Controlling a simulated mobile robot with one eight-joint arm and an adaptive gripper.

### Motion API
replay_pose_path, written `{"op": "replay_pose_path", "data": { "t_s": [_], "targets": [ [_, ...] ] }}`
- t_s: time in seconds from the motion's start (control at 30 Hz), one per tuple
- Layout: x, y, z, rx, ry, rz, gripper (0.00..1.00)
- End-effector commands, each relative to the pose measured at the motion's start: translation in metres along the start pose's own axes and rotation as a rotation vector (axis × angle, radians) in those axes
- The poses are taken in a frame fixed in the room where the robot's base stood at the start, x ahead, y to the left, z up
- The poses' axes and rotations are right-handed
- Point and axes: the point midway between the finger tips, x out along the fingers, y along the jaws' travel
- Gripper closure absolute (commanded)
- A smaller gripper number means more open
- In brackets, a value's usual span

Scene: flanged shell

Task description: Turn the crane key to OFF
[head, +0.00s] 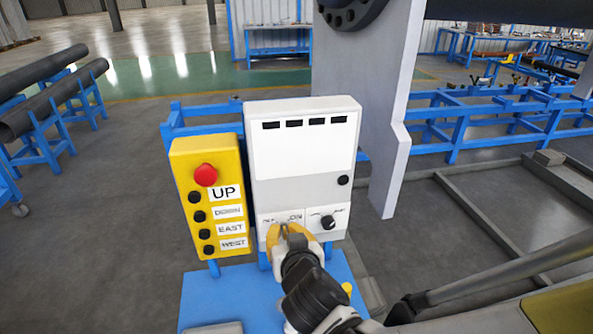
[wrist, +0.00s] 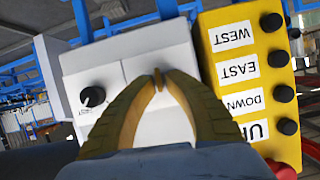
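The crane key (wrist: 158,80) is a small brownish tab on the lower left of the white control box (head: 303,100). In the wrist view, the two yellow fingertips of my gripper (wrist: 158,77) close in on both sides of it and appear to touch it. In the head view my gripper (head: 287,232) covers the key, just below the faint OFF marking on the left and the ON label (head: 296,218) on the right. The key's exact angle is hard to tell there. In the upside-down wrist view the tab looks nearly upright.
A black knob (head: 328,222) sits right of the key, and also shows in the wrist view (wrist: 92,96). Left of the box is a yellow button panel (head: 190,165) with a red button (head: 205,175) and several black ones. A blue stand (head: 215,290) is below; grey uprights (head: 395,150) stand behind.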

Motion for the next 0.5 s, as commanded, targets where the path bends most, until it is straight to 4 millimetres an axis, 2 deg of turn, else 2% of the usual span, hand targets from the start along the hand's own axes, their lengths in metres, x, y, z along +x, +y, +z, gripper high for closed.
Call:
{"op": "replay_pose_path", "data": {
  "t_s": [0.5],
  "targets": [
    [0.0001, -0.0009, 0.0003, -0.029, 0.001, 0.011, 1.0]
  ]
}}
